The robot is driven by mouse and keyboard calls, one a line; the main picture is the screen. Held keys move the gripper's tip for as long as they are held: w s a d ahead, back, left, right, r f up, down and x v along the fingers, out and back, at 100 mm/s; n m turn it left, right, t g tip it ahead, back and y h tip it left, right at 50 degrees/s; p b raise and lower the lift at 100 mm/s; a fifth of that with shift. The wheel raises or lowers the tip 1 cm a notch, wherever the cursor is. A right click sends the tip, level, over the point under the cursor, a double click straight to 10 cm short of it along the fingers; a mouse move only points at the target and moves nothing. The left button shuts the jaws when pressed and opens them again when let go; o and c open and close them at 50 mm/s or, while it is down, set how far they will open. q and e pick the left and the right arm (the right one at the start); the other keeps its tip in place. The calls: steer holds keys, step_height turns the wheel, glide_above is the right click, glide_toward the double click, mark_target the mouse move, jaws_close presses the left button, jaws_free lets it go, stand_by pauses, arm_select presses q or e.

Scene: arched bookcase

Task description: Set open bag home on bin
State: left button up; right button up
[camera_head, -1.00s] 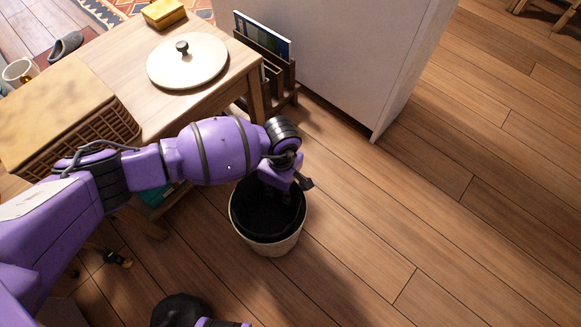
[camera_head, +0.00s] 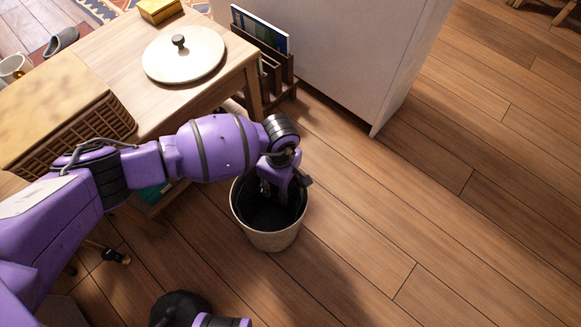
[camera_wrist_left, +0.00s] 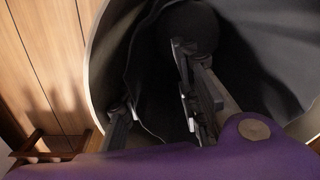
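The bin (camera_head: 274,240) is a pale round tub standing upright on the wooden floor beside the table. The black bag (camera_head: 262,215) lines its inside, with its mouth open. The wrist view shows the bin's pale rim (camera_wrist_left: 97,60) and the dark bag folds (camera_wrist_left: 262,45) close up. My left gripper (camera_head: 276,190) points down into the bin's mouth. In the wrist view its fingers (camera_wrist_left: 155,108) are apart, with dark bag behind and between them; no grip on the bag shows. The bag's bottom is in shadow.
The wooden table (camera_head: 112,45) at the left holds a wicker basket (camera_head: 80,135) and a round white lid (camera_head: 185,55). A wooden magazine rack (camera_head: 270,65) stands by a white cabinet (camera_head: 345,60). The floor right of the bin is clear.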

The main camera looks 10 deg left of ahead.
arm_select(q)
step_height(320, 180, up, 8)
steer(key=shift+w+d, duration=0.15)
steer(key=shift+w, duration=0.2)
stand_by(1.1)
